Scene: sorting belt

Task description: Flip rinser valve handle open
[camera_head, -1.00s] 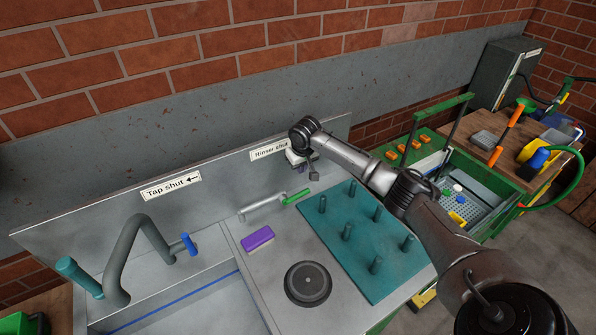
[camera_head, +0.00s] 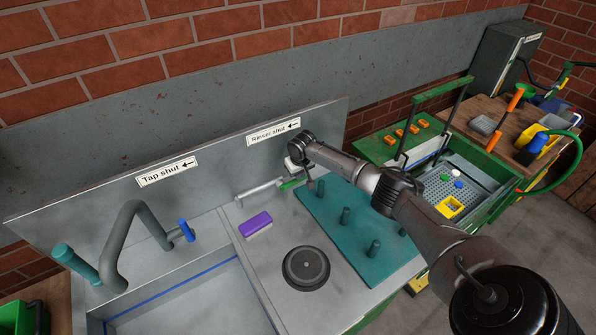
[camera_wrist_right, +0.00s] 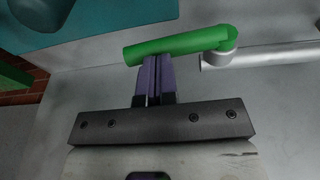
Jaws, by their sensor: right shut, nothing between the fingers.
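The rinser valve handle (camera_head: 291,184) is a short green bar at the right end of a silver pipe (camera_head: 259,191), below the "Rinser shut" sign (camera_head: 273,132). In the right wrist view the green handle (camera_wrist_right: 178,45) meets the pipe (camera_wrist_right: 262,57) at a green joint, nearly in line with it. In the head view the right wrist hides most of the fingers. My left gripper is not in view.
A teal peg board (camera_head: 345,247) lies right of the handle, under my right arm. A purple block (camera_head: 256,224) and a dark round disc (camera_head: 306,267) rest on the counter in front. The wall panel stands close behind. A tap (camera_head: 130,225) and sink are at left.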

